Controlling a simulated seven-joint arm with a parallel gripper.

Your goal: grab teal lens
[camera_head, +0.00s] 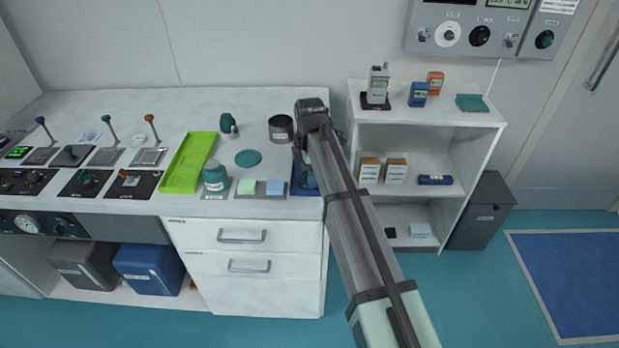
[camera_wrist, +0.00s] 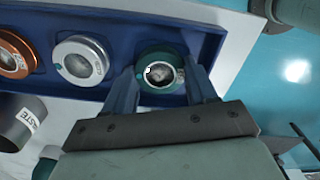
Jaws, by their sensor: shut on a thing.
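The teal lens (camera_wrist: 160,74) is a round teal ring with clear glass, seen in the wrist view at the right end of a blue tray (camera_wrist: 196,25). My gripper (camera_wrist: 165,82) is shut on the teal lens, with one finger on each side of it. The lens appears still at its place in the tray; I cannot tell whether it is lifted. A silver lens (camera_wrist: 81,60) and an orange lens (camera_wrist: 14,55) sit to its left in the tray. In the head view my arm hides the lenses, and only part of the blue tray (camera_head: 302,188) shows.
A dark waste cup (camera_head: 281,128) stands left of my gripper on the counter; it also shows in the wrist view (camera_wrist: 22,118). A green tray (camera_head: 188,162), a teal jar (camera_head: 215,176) and a teal disc (camera_head: 248,158) lie farther left. A white shelf (camera_head: 477,119) stands right of the counter.

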